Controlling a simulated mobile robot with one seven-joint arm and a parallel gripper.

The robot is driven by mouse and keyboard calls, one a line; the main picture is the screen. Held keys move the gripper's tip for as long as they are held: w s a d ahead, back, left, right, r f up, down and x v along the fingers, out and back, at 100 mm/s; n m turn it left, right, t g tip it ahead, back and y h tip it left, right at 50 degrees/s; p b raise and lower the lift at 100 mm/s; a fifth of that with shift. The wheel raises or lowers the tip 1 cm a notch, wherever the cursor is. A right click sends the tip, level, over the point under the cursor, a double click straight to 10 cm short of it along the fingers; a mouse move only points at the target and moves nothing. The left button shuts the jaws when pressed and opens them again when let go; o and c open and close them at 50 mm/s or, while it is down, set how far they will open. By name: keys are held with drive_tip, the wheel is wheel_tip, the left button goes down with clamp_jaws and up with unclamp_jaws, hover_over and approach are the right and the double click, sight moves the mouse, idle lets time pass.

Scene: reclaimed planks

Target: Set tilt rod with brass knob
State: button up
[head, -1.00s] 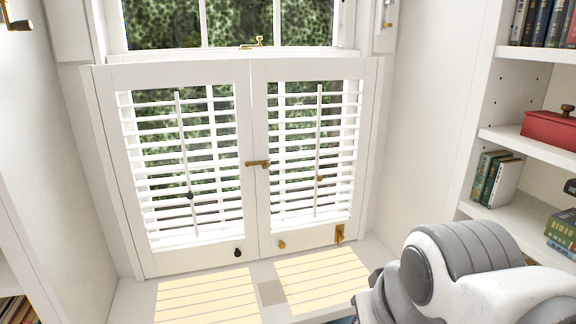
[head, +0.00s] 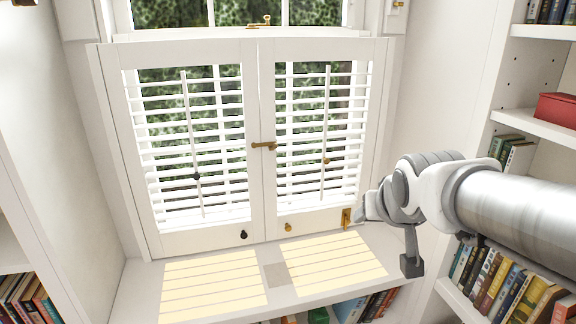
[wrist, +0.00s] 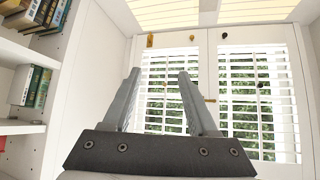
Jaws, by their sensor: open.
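The right shutter panel (head: 290,220) has a white tilt rod (head: 326,120) with a brass knob (head: 325,160) on its lower half. The left panel's rod (head: 188,115) carries a dark knob (head: 196,176), which also shows in the wrist view (wrist: 261,84). The slats on both panels stand apart, with greenery visible through the gaps. My gripper (wrist: 158,75) is open and empty, its fingers pointing toward the shutters, with space between them and the panels.
A brass latch (head: 263,145) joins the panels. A dark knob (head: 244,234), a brass knob (head: 288,227) and a brass plate (head: 346,218) sit on the bottom rails. The window seat (head: 275,275) is clear. Bookshelves (head: 540,122) stand close on the right.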

drive_tip(key=w+d+t+b, duration=0.15)
drive_tip(key=w+d, duration=0.25)
drive_tip(key=w, duration=0.7)
drive_tip(key=n+t+y+b, duration=0.3)
drive_tip(key=n+t+y, duration=0.15)
drive_tip(key=t, duration=0.25)
approach(327, 161)
drive_tip(key=shift+m, duration=0.35)
drive_tip(key=w, duration=0.2)
drive_tip(key=w+a, duration=0.1)
drive_tip(key=w, duration=0.5)
drive_tip(key=shift+a+f, duration=0.1)
drive_tip(key=shift+a, duration=0.05)
drive_tip(key=shift+c, duration=0.2)
